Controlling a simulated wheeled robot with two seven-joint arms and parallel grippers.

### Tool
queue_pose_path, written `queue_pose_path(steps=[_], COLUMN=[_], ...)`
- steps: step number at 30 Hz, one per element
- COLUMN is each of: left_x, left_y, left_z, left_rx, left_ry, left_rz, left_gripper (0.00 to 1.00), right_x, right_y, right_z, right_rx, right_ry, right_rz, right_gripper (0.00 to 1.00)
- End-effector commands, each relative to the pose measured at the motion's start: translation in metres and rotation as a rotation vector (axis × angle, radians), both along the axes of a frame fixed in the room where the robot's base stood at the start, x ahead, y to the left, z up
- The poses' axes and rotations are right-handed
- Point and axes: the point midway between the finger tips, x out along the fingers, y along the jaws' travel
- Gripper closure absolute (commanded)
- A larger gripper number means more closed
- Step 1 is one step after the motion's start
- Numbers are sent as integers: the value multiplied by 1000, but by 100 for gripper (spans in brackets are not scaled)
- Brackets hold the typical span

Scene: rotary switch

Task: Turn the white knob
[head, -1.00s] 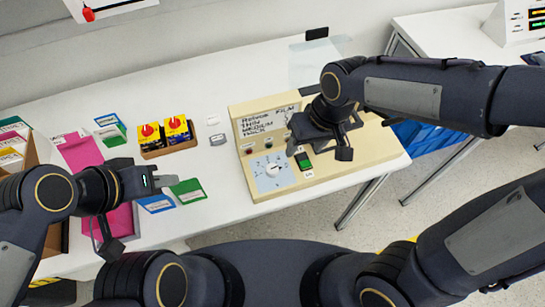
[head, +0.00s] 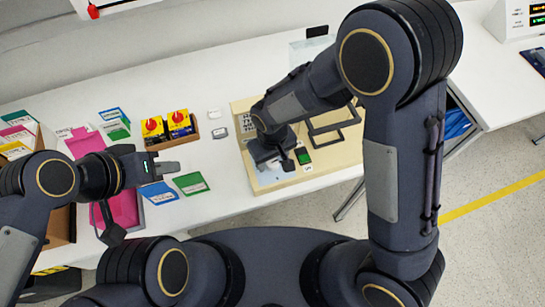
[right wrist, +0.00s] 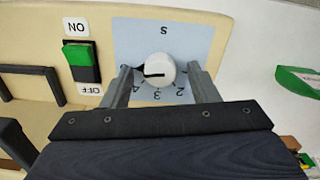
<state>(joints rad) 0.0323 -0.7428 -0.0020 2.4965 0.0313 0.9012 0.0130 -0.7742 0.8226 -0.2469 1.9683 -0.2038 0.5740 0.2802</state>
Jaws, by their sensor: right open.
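The white knob (right wrist: 159,70) sits on a light blue dial plate (right wrist: 190,40) with numbers, on the beige switch panel (head: 322,160). A dark pointer line on it points left in the right wrist view. My right gripper (head: 273,168) is over the dial and open. In the right wrist view its two fingers stand on either side of the knob, with a small gap visible at each side; I cannot tell the fingertips' depth. My left gripper (head: 142,200) is open and empty at the left, above the table's front.
A green ON/OFF rocker switch (right wrist: 82,62) and a dark handle (right wrist: 30,84) are beside the dial. Red-yellow switches (head: 166,128) in a brown box, and green (head: 190,183) and blue (head: 158,193) cards, lie left of the panel on the white table (head: 225,185).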

Motion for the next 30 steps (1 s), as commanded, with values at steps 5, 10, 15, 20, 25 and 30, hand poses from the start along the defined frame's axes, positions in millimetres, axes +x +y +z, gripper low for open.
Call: queue_pose_path(steps=[5, 10, 15, 20, 25, 30], left_x=[0, 0, 0, 0, 0, 0], left_y=[0, 0, 0, 0, 0, 0], left_z=[0, 0, 0, 0, -1, -6], left_rx=[0, 0, 0, 0, 0, 0], left_ry=[0, 0, 0, 0, 0, 0], left_rz=[0, 0, 0, 0, 0, 0], left_gripper=[70, 70, 70, 70, 70, 70], right_x=[0, 0, 0, -1, -2, -2], right_y=[0, 0, 1, 2, 3, 3], right_z=[-3, -3, -3, -3, -3, -4], right_rx=[2, 2, 2, 4, 5, 7], right_ry=[-1, -1, 0, 0, 1, 2], right_rz=[0, 0, 1, 2, 20, 80], right_gripper=[46, 51, 73, 82, 82, 82])
